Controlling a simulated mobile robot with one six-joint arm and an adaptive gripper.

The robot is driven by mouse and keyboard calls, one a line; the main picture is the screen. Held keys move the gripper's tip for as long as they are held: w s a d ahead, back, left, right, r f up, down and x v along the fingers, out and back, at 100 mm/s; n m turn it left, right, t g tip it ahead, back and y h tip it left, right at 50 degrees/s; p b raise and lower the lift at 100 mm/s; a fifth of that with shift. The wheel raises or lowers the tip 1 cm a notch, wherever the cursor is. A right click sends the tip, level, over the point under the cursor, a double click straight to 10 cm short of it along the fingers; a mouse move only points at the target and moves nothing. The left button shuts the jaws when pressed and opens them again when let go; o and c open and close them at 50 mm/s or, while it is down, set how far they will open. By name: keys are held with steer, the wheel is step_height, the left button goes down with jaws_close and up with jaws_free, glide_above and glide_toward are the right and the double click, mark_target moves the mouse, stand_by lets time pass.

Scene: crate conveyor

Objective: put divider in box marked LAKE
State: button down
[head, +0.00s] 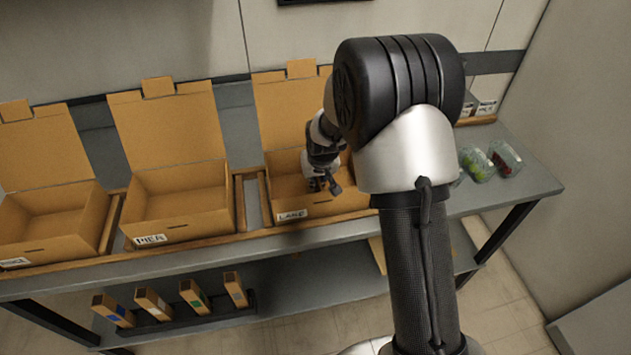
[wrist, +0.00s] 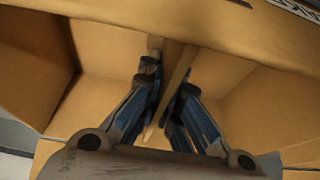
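The box marked LAKE (head: 350,207) stands open on the counter, its lid raised behind it and its label (head: 292,215) on the front wall. My gripper (head: 323,186) is down inside this box; my arm hides the box's right part. In the wrist view, my gripper (wrist: 168,85) has its blue-sided fingers close on both sides of a thin tan cardboard divider (wrist: 174,62), seen nearly edge-on, and looks shut on it. The divider is within the box walls, near the labelled wall. Whether its lower edge touches the floor cannot be told.
The box marked PIER (head: 190,231) and another open box (head: 50,243) stand to the left. Wooden rails (head: 240,205) separate the boxes. Clear packs (head: 478,165) lie at the right. Several narrow cartons (head: 193,295) stand on the lower shelf.

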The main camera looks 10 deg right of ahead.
steer(key=shift+f, duration=0.1)
steer(key=c, duration=1.8)
jaws_free()
